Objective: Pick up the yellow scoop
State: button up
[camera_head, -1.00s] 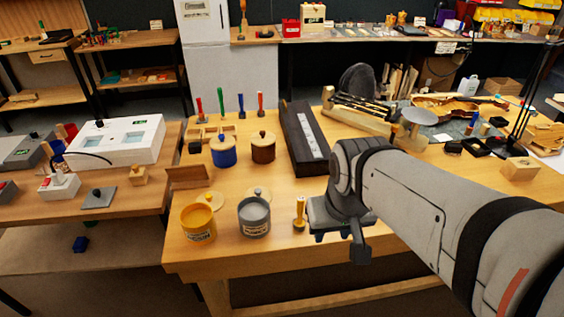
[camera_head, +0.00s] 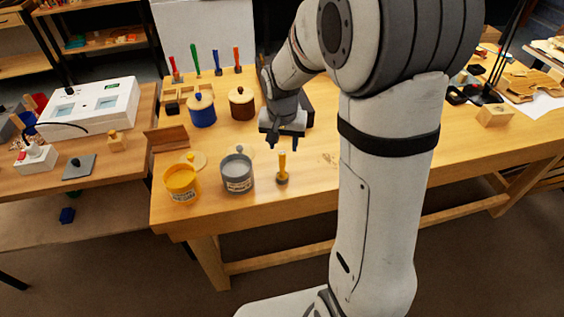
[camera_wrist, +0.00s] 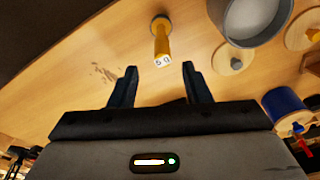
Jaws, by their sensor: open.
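The yellow scoop (camera_head: 283,167) stands upright near the front edge of the wooden bench, just right of the grey pot. Its yellow handle points up and its lower end is a small dark base. In the wrist view the scoop (camera_wrist: 161,42) shows at the top centre, with white marked "50" on its handle end. My gripper (camera_head: 284,143) is open and empty above the bench, behind the scoop in the head view. In the wrist view the two fingertips (camera_wrist: 159,70) point toward the scoop, which lies beyond them and is not between them.
The grey pot (camera_head: 237,178) stands close left of the scoop, with a yellow pot (camera_head: 182,187) further left. A blue pot (camera_head: 202,115) and a brown pot (camera_head: 242,107) stand behind. Several coloured-handled tools stand at the back. The bench right of the scoop is clear.

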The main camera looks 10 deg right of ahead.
aim_at(282, 160)
jog(key=f, duration=0.5)
jog(key=w+f, duration=0.1)
jog(key=f, duration=0.2)
jog(key=shift+p, duration=0.35)
grip_shut()
